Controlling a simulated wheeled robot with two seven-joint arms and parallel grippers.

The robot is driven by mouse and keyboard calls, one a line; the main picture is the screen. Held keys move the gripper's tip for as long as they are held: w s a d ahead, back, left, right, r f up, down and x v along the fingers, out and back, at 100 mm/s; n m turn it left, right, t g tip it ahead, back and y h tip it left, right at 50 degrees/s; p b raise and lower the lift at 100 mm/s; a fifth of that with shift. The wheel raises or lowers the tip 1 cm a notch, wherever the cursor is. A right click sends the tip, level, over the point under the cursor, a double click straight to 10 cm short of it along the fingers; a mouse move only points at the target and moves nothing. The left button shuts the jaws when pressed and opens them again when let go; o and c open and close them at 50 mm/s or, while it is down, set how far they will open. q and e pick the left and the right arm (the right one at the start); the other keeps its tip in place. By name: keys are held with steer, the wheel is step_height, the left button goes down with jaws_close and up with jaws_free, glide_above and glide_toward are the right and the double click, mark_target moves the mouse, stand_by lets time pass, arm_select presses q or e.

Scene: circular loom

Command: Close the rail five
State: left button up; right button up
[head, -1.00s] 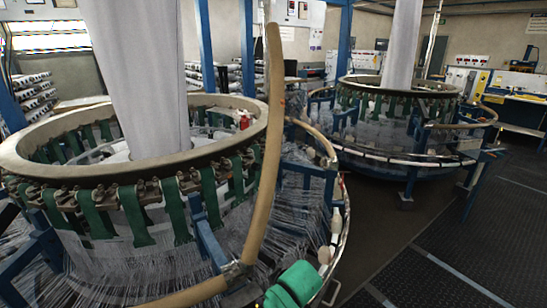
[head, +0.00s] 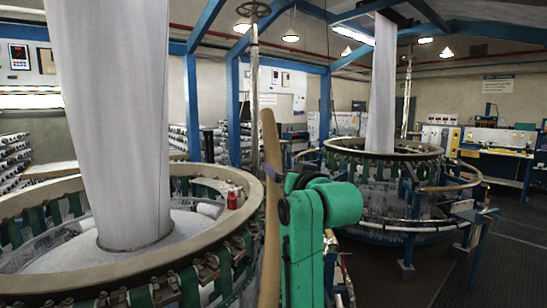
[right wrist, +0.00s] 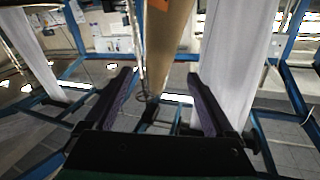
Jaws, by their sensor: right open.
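A tan curved rail (head: 269,160) stands raised, nearly upright, at the right side of the near loom in the head view. My right gripper (head: 278,192) is close beside this rail, at the end of my green arm, which hides part of the scene behind it. In the right wrist view, my right gripper (right wrist: 159,76) is open, with its two dark fingers apart. A tan rail (right wrist: 168,45) shows between and beyond the fingers. I cannot tell whether they touch it. My left gripper is not in view.
The near loom's ring (head: 170,260) fills the lower left, with a white fabric tube (head: 110,120) rising from it. A second loom (head: 385,150) stands behind to the right, with its own tan rail (head: 452,187). Dark floor (head: 500,270) is clear at the lower right.

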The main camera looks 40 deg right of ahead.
mark_target(277, 165)
steer(key=p+x, duration=0.1)
steer(key=x, duration=0.4)
steer(key=shift+w+d+f+p, duration=0.1)
steer(key=shift+w+p, duration=0.2)
steer(key=shift+p, duration=0.05)
steer(key=x, duration=0.3)
steer(key=shift+f+p, duration=0.35)
steer(key=shift+p, duration=0.05)
steer(key=shift+s+r, duration=0.1)
steer(key=shift+s, duration=0.2)
steer(key=c, duration=0.4)
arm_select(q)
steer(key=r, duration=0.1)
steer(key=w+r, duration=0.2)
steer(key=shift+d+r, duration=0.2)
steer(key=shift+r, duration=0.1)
arm_select(e)
jaws_close()
